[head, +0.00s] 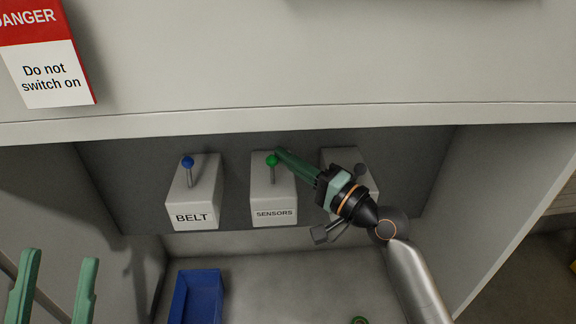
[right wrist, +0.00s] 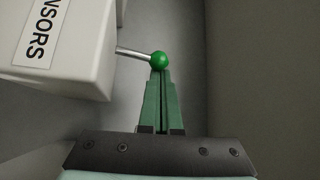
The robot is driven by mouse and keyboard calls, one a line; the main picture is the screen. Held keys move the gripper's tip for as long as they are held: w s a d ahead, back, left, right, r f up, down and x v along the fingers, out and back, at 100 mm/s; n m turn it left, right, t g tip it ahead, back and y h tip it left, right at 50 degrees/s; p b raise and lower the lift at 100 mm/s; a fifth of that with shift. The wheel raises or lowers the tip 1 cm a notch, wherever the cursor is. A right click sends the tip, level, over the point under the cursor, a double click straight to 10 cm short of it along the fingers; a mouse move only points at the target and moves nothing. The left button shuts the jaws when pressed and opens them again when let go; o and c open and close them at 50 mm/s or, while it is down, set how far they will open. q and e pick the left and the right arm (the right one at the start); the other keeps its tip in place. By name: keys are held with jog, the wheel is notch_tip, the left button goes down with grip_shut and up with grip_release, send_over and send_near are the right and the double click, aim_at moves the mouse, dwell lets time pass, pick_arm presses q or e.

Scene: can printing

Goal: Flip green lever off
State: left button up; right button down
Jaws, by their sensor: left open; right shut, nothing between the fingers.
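The green lever (head: 272,161) is a green ball on a thin metal stem, standing on the white box labelled SENSORS (head: 274,205). My right gripper (head: 280,154) is shut with nothing between its fingers, and its tips are right at the green ball. In the right wrist view the green ball (right wrist: 159,60) sits directly at the tips of the shut fingers (right wrist: 161,72); I cannot tell whether they touch. Its stem runs left to the SENSORS box (right wrist: 70,45). My left gripper (head: 57,262) is open and empty at the lower left of the head view.
A box labelled BELT (head: 193,210) with a blue ball lever (head: 187,162) stands to the left. A third box (head: 340,158) is partly hidden behind my right gripper. A blue bin (head: 197,296) sits below. A danger sign (head: 45,60) hangs above the recess.

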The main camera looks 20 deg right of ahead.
jog(key=n+b, duration=0.1)
jog(key=b, duration=0.1)
jog(key=s+n+y+b, duration=0.1)
jog(key=b, duration=0.1)
jog(key=t+y+b, duration=0.1)
jog(key=shift+s+a+f+n+b, duration=0.2)
jog(key=shift+s+f+n+b, duration=0.1)
jog(key=shift+n+b, duration=0.1)
jog(key=shift+s+a+r, duration=0.1)
jog(key=shift+s+r, duration=0.05)
jog(key=shift+s, duration=0.2)
pick_arm(q)
notch_tip(320, 180, down, 7)
jog(key=shift+w+d, duration=0.15)
jog(key=shift+d, duration=0.25)
jog(key=shift+f+n, duration=0.1)
jog(key=shift+n, duration=0.2)
